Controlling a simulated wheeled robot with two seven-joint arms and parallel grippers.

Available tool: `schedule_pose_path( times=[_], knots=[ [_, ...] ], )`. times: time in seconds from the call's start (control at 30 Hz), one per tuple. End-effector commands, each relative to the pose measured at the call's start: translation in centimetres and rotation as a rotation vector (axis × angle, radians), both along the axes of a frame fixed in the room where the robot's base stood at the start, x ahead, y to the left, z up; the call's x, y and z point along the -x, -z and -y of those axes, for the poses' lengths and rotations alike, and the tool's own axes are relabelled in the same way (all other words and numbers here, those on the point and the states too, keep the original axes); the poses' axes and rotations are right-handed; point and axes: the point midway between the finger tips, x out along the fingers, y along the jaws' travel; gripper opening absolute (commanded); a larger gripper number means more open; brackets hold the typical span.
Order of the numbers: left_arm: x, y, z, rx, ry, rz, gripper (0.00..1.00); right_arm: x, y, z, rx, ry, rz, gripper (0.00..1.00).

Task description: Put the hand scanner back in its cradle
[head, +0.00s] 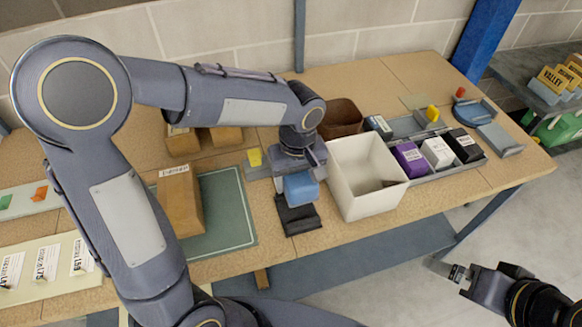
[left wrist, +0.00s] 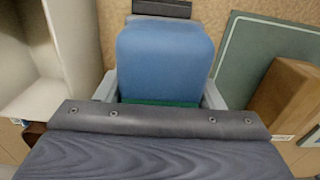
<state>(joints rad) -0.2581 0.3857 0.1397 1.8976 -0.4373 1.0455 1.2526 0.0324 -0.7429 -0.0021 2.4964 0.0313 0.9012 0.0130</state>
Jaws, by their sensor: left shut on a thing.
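My left gripper (head: 301,176) is shut on the blue hand scanner (head: 301,188). In the left wrist view, the blue scanner (left wrist: 165,55) sits between two grey fingers, with a green strip low on it. A black cradle (head: 298,217) lies on the bench just in front of the scanner. Part of a dark thing, likely the cradle (left wrist: 162,8), shows at the top of the wrist view. Whether scanner and cradle touch is unclear. My right gripper (head: 452,271) is off the bench's front edge at lower right; its jaw opening is not clear.
A white bin (head: 352,192) stands close right of the scanner. A green mat (head: 231,215) with a brown box (head: 181,200) is to the left. A grey tray (head: 478,162) holds purple, white and black boxes. A yellow block (head: 254,157) stands left of the gripper.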

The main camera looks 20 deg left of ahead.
Motion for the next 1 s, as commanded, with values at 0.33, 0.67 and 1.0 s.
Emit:
schedule_pose_path(
  times=[0.33, 0.67, 1.0],
  knots=[
    [0.2, 1.7, 0.2, 0.001, 0.012, 0.001, 0.31, 0.0, 1.4, 0.0, 0.000, 0.000, 0.000, 1.00],
    [0.2, 5.2, 0.2, 0.000, 0.011, 0.000, 0.31, 0.0, 3.9, 0.0, 0.000, 0.000, 0.000, 1.00],
    [0.2, 6.1, 0.2, 0.000, 0.011, 0.001, 0.31, 0.0, 4.5, 0.0, 0.000, 0.000, 0.000, 1.00]
  ],
)
